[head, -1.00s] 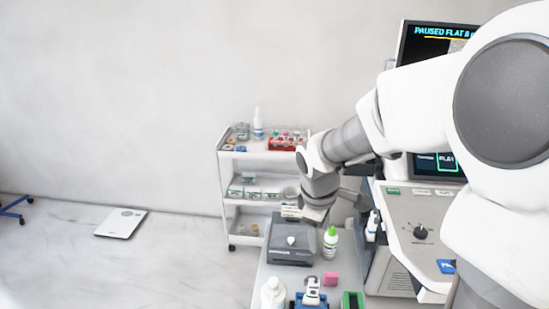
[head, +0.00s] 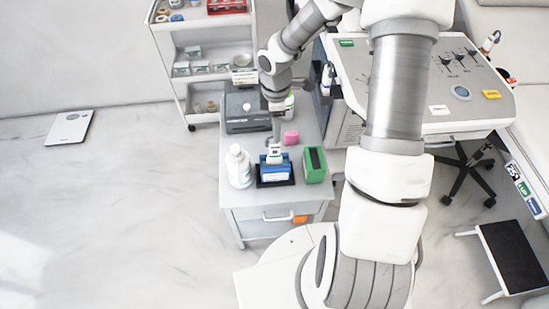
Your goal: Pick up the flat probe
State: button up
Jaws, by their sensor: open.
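A white probe-like item (head: 274,152) stands upright in a blue holder (head: 275,173) on the small grey cart (head: 234,196). Another white probe (head: 326,80) hangs at the left side of the ultrasound console, and one more (head: 490,42) is at its far right. Their labels are too small to read, so I cannot tell which is the flat probe. My gripper (head: 276,128) points down over the cart, just behind and above the white item in the blue holder. It is open and looks empty; its fingertips are small and partly blend with what is behind.
A white bottle (head: 239,167) stands left of the holder, a green block (head: 314,165) right of it. The console (head: 440,95) borders the cart's right; open floor is left.

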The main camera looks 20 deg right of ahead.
aim_at(275, 147)
notch_tip(275, 147, down, 4)
jog(key=shift+f, duration=0.2)
jog(key=f, duration=0.2)
jog(key=f+b, duration=0.1)
jog(key=f, duration=0.2)
jog(key=shift+s+a+f+b, duration=0.15)
jog(key=shift+s+a+b, duration=0.05)
jog(key=shift+b, duration=0.1)
grip_shut()
